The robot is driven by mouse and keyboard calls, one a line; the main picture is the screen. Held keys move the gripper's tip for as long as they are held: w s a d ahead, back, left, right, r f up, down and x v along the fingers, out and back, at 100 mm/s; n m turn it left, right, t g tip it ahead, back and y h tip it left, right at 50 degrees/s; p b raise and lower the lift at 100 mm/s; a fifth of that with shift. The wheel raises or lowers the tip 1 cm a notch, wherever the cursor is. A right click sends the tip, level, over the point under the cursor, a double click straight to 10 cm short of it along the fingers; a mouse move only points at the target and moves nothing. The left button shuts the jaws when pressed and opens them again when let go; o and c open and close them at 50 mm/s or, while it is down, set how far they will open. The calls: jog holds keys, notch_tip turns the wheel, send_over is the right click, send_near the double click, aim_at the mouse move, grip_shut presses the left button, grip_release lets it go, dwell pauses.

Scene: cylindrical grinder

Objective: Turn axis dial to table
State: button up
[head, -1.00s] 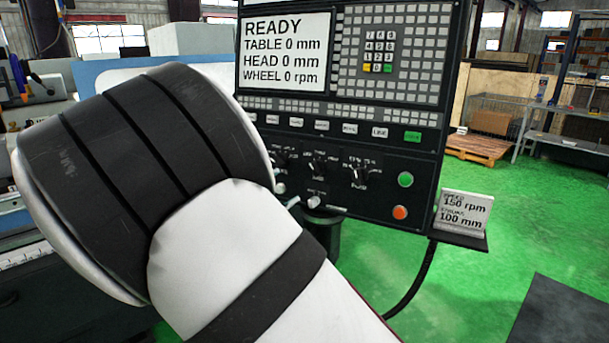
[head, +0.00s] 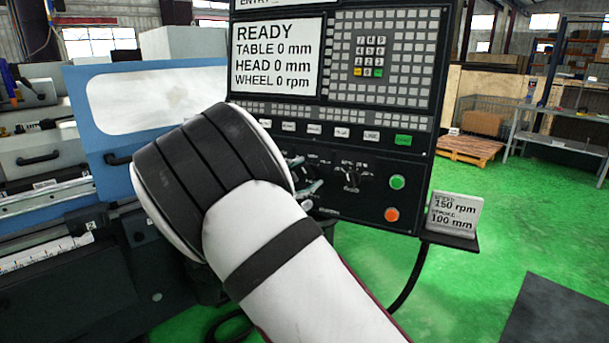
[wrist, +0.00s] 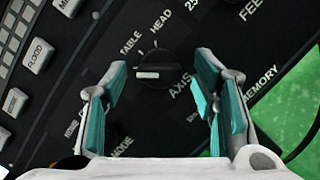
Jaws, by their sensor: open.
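The axis dial (wrist: 165,66) is a dark round knob with a white mark on it, on the black control panel (head: 415,180). In the wrist view, TABLE and HEAD labels lie above it and AXIS to its lower right. The white mark faces left; I cannot tell which label it selects. My gripper (wrist: 161,78) is open, its teal-padded fingers on either side of the dial. I see no contact. In the head view my arm covers much of the dial row, and I cannot make out the axis dial there.
Another dial (head: 352,178), a green button (head: 397,182) and an orange button (head: 391,214) are right of my gripper. The screen (head: 278,56) reads READY, TABLE 0 mm. A small sign (head: 454,213) stands on a ledge at the panel's lower right.

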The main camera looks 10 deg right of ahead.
jog(key=shift+w+d, duration=0.1)
jog(key=shift+d, duration=0.1)
jog(key=c, duration=1.1)
jog(key=shift+c, duration=0.3)
jog(key=shift+m, duration=0.3)
jog(key=m+g+b, duration=0.1)
jog(key=m, duration=0.2)
jog(key=shift+w+m, duration=0.1)
jog(key=shift+m, duration=0.2)
jog(key=shift+r+m+g+y+b, duration=0.15)
jog(key=shift+m+g+b, duration=0.25)
jog(key=shift+m, duration=0.55)
jog(key=shift+f+m+g+y+b, duration=0.1)
jog(key=shift+m+g+y+b, duration=0.1)
jog(key=shift+m+b, duration=0.55)
jog(key=shift+m, duration=0.4)
